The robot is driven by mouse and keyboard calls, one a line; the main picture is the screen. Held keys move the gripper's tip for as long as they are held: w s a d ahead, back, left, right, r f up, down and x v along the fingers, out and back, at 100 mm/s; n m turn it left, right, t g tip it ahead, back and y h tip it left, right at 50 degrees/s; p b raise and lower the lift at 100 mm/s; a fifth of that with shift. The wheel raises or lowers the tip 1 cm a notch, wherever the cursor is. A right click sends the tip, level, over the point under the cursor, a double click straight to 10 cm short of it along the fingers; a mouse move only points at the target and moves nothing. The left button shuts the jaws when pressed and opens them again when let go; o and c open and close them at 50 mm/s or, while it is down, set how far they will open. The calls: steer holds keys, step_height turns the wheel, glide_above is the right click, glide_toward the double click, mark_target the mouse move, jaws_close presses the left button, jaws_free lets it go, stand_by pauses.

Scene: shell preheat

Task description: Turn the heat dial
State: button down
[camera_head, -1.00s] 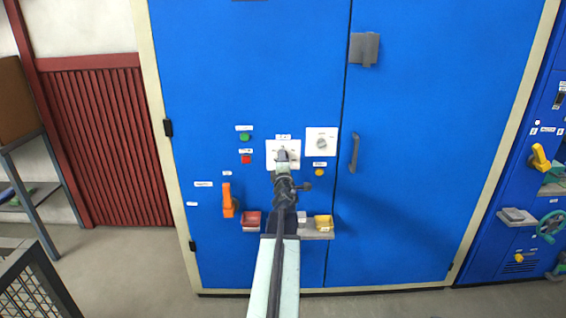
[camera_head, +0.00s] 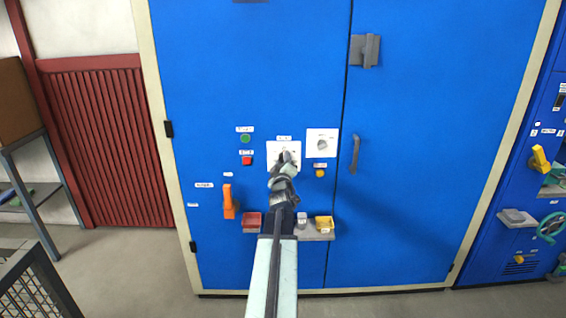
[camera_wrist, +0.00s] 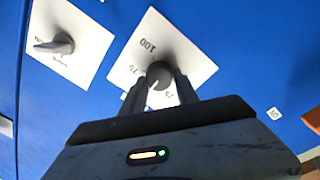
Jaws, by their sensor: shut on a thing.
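The heat dial is a round dark knob (camera_wrist: 159,71) with a pale pointer mark, on a white plate (camera_wrist: 186,52) printed with numbers such as 100 and 75. In the head view its plate (camera_head: 273,147) is on the blue cabinet front, with the knob mostly hidden by my arm. My gripper (camera_wrist: 160,84) has its two fingers on either side of the knob and is shut on it. The gripper (camera_head: 286,158) also shows in the head view, in front of the plate.
A second white plate (camera_head: 329,134) with a grey knob (camera_wrist: 55,45) is close by. Green (camera_head: 245,138) and red (camera_head: 246,160) buttons and an orange lever (camera_head: 228,205) are to the left.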

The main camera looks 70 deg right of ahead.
steer(key=shift+s+f+m, duration=0.1)
steer(key=shift+s+m, duration=0.05)
steer(key=shift+m, duration=0.15)
steer(key=c, duration=0.9)
jaws_free()
